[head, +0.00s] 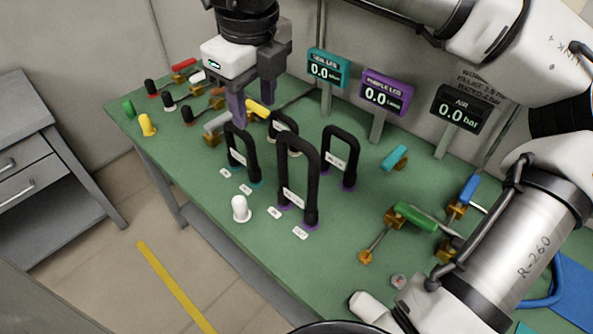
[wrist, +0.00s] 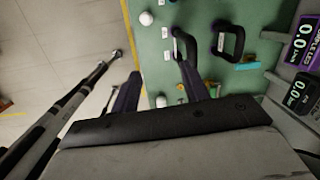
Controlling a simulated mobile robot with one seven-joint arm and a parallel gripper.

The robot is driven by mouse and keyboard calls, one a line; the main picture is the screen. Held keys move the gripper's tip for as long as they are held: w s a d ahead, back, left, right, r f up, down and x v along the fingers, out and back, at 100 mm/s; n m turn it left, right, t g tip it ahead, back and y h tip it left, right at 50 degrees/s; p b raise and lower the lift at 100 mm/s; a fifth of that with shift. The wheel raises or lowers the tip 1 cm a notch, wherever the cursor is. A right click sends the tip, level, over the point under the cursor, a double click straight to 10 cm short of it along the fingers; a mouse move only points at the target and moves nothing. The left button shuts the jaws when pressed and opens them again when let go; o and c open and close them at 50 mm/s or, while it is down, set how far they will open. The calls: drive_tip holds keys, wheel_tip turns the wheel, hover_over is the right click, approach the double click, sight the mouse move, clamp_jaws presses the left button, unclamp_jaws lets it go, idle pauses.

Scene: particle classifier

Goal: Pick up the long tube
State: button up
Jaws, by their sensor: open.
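The tallest black U-shaped tube (head: 311,180), apparently the long tube, stands upright on the green bench in the head view. It has a white label and purple rings at its feet. A shorter black tube (head: 229,150) with teal at its feet stands to its left, another (head: 354,160) to its right, and one more (head: 295,130) behind. My gripper (head: 253,112) is open and empty, above and behind the left tube, apart from the tall one. The wrist view shows the gripper fingers (wrist: 157,82) apart and black tubes (wrist: 238,42) beyond; I cannot tell which tube is which there.
A white knob (head: 240,209) stands in front of the tubes. Teal, purple and black displays (head: 383,93) stand along the back. Valves with coloured handles (head: 415,216) fill the right and back left (head: 184,66). The bench's front left area is mostly bare.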

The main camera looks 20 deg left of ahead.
sight(297, 138)
drive_tip(key=shift+m+t+h, duration=0.5)
drive_tip(key=shift+m+h, duration=0.1)
drive_tip(key=shift+h, duration=0.3)
drive_tip(key=w+d+f, duration=0.1)
drive_tip(key=f, duration=0.1)
drive_tip(key=w+d+f, duration=0.1)
drive_tip(key=w+f, duration=0.1)
drive_tip(key=w+d+f+p, duration=0.1)
drive_tip(key=d+f, duration=0.1)
drive_tip(key=f, duration=0.1)
drive_tip(key=shift+w+f, duration=0.1)
drive_tip(key=shift+w, duration=0.25)
drive_tip(key=shift+w+d+f+p, duration=0.15)
drive_tip(key=shift+f+p, duration=0.2)
drive_tip(key=shift+f, duration=0.6)
drive_tip(key=shift+w+d+f+p, duration=0.15)
drive_tip(key=shift+f+p, duration=0.15)
drive_tip(key=shift+f, duration=0.7)
drive_tip(key=shift+w+f+p, duration=0.15)
drive_tip(key=shift+f+p, duration=0.2)
drive_tip(key=shift+f, duration=0.6)
clamp_jaws()
